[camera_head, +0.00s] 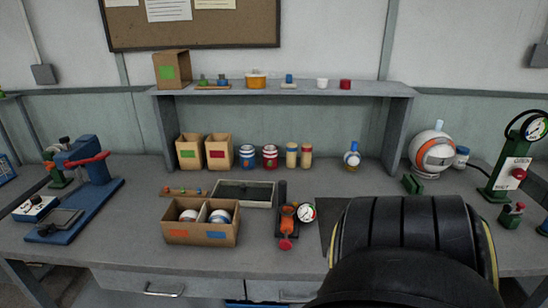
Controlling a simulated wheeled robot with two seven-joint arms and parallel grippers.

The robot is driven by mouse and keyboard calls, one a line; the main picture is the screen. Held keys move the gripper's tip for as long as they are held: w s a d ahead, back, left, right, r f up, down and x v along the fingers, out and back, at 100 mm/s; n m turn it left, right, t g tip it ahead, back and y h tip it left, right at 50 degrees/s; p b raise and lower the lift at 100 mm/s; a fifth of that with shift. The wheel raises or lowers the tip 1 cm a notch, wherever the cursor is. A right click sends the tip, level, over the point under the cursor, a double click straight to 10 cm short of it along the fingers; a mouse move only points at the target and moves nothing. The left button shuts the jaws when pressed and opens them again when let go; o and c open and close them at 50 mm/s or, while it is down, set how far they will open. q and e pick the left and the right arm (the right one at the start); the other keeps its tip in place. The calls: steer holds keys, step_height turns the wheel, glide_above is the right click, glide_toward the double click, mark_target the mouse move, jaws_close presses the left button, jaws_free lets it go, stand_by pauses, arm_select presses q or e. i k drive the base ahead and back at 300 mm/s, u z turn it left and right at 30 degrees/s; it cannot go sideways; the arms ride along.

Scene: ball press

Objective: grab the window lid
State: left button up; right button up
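A flat, pale-framed rectangular piece with a dark middle (261,204) lies on the bench behind the two-part cardboard box; it may be the window lid, but I cannot tell for sure. The cardboard box (201,236) holds round white items in both compartments and overlaps the near left part of the framed piece. No gripper fingers show in the head view. A large black ribbed part, likely of my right arm, covers the lower right and hides the bench there.
A small press with an orange body (287,220) and a round gauge (307,212) stands right of the cardboard box. A blue press (95,165) is at left, a green gauge stand (505,178) at right. A raised shelf (290,90) spans the back.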

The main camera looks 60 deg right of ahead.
mark_target(249, 194)
steer(key=z, duration=1.35)
